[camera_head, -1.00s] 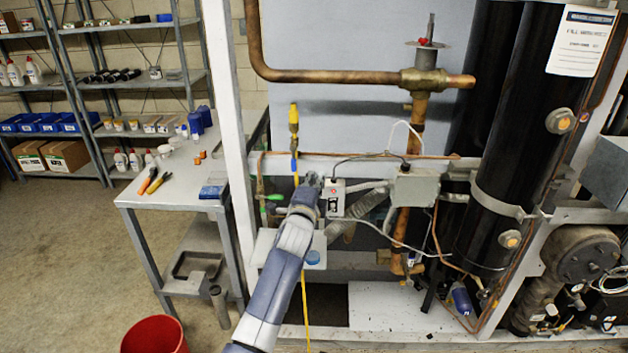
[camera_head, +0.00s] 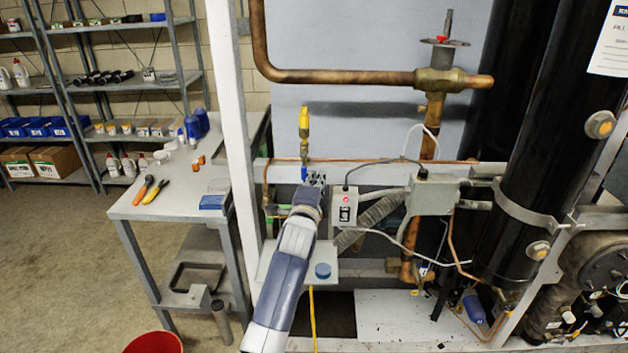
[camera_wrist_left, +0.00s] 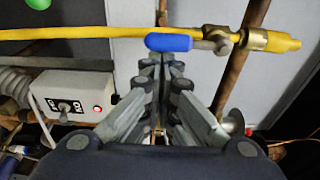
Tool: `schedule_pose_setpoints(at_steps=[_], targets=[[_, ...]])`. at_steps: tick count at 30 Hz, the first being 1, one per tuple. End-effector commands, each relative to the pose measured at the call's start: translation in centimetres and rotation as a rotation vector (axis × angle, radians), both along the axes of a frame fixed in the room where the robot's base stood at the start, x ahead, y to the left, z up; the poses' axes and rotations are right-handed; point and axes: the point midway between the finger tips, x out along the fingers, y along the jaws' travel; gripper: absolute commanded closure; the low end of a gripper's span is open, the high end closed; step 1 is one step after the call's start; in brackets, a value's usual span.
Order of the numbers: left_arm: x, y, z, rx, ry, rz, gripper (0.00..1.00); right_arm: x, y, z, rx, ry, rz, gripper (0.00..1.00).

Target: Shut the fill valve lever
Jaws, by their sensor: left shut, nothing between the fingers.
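The fill valve lever has a blue handle (camera_wrist_left: 168,42), which lies roughly along the yellow hose in the left wrist view. It joins a metal valve body with a brass fitting (camera_wrist_left: 256,40). In the head view the blue handle (camera_head: 304,173) is small, below the yellow fitting (camera_head: 304,122). My left gripper (camera_wrist_left: 160,62) is shut and empty, its fingertips just below the blue handle in the wrist view. I cannot tell whether they touch it. In the head view my left gripper (camera_head: 314,180) is beside the handle and partly hides that area. My right gripper is not in view.
A grey switch box (camera_head: 344,208) stands close to the right of my left gripper. A copper pipe (camera_head: 380,76) runs above. The white frame post (camera_head: 230,130) is to the left. A red bucket (camera_head: 154,343) is on the floor.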

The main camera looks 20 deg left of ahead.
Motion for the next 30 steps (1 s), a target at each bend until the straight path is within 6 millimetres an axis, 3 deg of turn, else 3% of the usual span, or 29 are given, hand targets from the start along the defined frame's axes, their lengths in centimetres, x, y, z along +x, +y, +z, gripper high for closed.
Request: schedule_pose_setpoints(at_steps=[9,30], targets=[[0.0,0.0,0.1,0.005,0.001,0.000,1.00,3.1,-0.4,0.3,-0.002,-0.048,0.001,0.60],[-0.2,0.8,-0.3,0.123,0.036,0.001,1.00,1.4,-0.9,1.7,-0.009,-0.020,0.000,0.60]])
